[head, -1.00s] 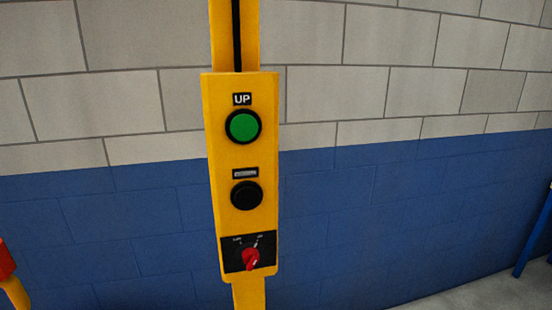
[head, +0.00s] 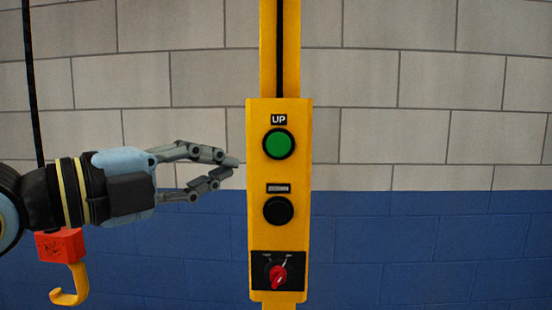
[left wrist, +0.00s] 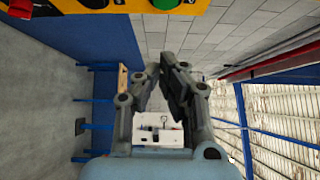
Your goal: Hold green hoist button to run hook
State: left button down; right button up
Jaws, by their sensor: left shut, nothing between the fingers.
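The green button (head: 279,144) sits below an "UP" label on the yellow control panel (head: 256,232). My left gripper (head: 233,166) is shut and empty, pointing right, just left of the panel and slightly below the green button's height. In the head view, a small gap shows between its tips and the panel's edge. In the left wrist view its fingers (left wrist: 163,68) are together, and the panel's edge (left wrist: 110,5) runs along the top. The yellow hook (head: 70,288) hangs under a red block (head: 60,245) at lower left. My right gripper is out of view.
A black button (head: 278,210) and a red rotary knob (head: 278,277) sit below the green button. The panel is on a yellow post (head: 267,50). Behind is a grey and blue block wall (head: 420,240). A dark hoist line (head: 32,90) rises above the hook.

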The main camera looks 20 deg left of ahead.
aim_at(275, 153)
pick_arm(q)
jog(key=b+x, duration=0.1)
jog(key=x, duration=0.3)
jog(key=a+b+x, duration=0.1)
jog(key=b+x, duration=0.1)
jog(key=x, duration=0.2)
jog(key=w+b+x, duration=0.1)
jog(key=b+x, duration=0.1)
jog(key=x, duration=0.2)
jog(key=shift+w+a, duration=0.1)
jog(key=shift+a, duration=0.2)
jog(key=shift+w+a, duration=0.2)
jog(key=shift+w, duration=0.15)
jog(key=shift+d, duration=0.1)
jog(key=shift+w, duration=0.1)
